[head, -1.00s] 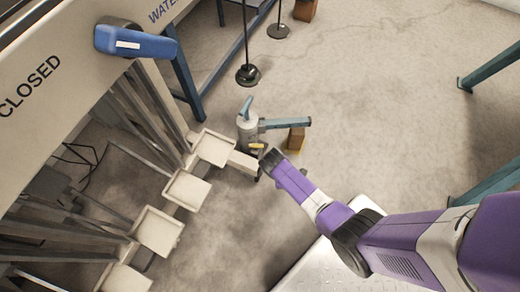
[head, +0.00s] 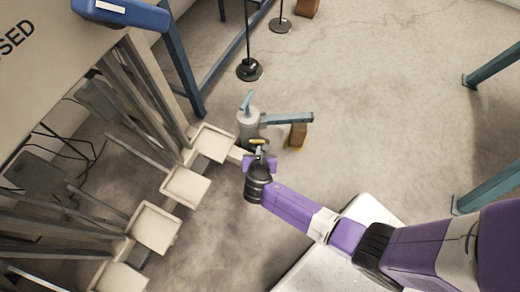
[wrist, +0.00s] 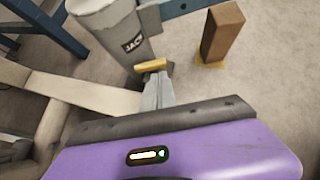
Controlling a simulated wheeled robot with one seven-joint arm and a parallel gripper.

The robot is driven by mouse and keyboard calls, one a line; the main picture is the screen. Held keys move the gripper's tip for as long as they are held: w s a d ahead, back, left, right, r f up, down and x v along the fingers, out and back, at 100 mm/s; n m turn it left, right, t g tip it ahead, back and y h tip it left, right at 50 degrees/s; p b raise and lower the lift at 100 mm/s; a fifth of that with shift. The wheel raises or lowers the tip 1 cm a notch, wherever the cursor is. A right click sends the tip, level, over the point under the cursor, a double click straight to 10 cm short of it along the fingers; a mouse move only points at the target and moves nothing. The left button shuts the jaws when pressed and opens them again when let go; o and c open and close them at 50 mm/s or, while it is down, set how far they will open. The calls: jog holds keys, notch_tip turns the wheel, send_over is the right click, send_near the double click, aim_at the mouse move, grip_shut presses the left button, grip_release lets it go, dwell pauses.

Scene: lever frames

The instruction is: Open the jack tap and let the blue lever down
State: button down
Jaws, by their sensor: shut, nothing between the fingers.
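The grey jack (head: 247,128) stands on the floor, and its "JACK" label shows in the wrist view (wrist: 133,43). Its small yellow tap (head: 258,142) is low on the near side and also shows in the wrist view (wrist: 151,66). My gripper (head: 260,152) is shut and empty, with its fingertips (wrist: 157,84) at or just below the tap; whether they touch cannot be told. A blue lever handle (head: 122,13) with a white label sits on the beige panel at upper left, partly cut off by the frame.
Beige foot plates (head: 154,228) on arms line the left; the nearest plate's arm (wrist: 85,92) reaches toward the jack. A teal bar (head: 287,119) sticks out right of the jack above a brown block (head: 297,136). Black weighted stands (head: 249,70) stand behind.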

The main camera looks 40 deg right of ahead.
aim_at(261, 144)
jog(key=shift+b+x, duration=0.7)
jog(key=shift+x, duration=0.9)
jog(key=shift+r+p, duration=0.1)
jog(key=shift+p, duration=0.3)
